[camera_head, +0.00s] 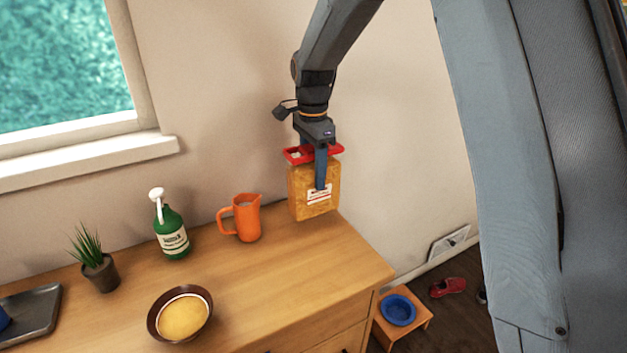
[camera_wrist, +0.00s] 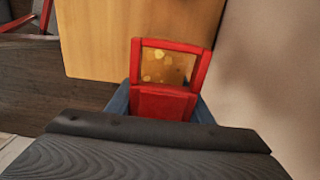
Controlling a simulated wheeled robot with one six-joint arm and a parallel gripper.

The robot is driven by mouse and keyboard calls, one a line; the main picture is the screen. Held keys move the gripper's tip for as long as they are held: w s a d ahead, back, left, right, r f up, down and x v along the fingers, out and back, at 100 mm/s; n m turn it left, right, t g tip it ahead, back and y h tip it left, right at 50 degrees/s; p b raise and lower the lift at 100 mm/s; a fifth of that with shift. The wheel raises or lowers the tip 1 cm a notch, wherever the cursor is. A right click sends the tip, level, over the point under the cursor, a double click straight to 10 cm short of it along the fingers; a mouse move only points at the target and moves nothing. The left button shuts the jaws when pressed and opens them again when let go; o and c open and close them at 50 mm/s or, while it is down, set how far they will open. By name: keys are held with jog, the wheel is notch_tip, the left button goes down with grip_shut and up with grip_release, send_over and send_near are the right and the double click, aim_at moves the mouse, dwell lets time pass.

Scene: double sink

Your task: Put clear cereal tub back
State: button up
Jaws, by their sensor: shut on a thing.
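The clear cereal tub (camera_head: 304,203) is full of golden cereal and has a red lid (camera_head: 336,150) and a white label. It is upright at the back right of the wooden counter. My gripper (camera_head: 320,187) is shut on it from above, with blue fingers on its sides. I cannot tell whether its base touches the counter. In the wrist view, the tub's red lid frame (camera_wrist: 172,46) and the cereal inside (camera_wrist: 165,66) show between my fingers, with part hidden by my wrist.
An orange jug (camera_head: 247,218) stands just left of the tub. Further left are a green spray bottle (camera_head: 172,236), a potted plant (camera_head: 101,272), a brown bowl (camera_head: 155,328) with yellow contents and a grey tray (camera_head: 45,318). The counter's right end (camera_head: 350,262) is clear. A blue bowl (camera_head: 398,310) sits on a low stool.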

aim_at(313, 148)
jog(key=shift+f, duration=1.45)
jog(key=o, duration=1.4)
notch_tip(313, 148, up, 12)
jog(key=b, duration=0.2)
jog(key=shift+b, duration=0.3)
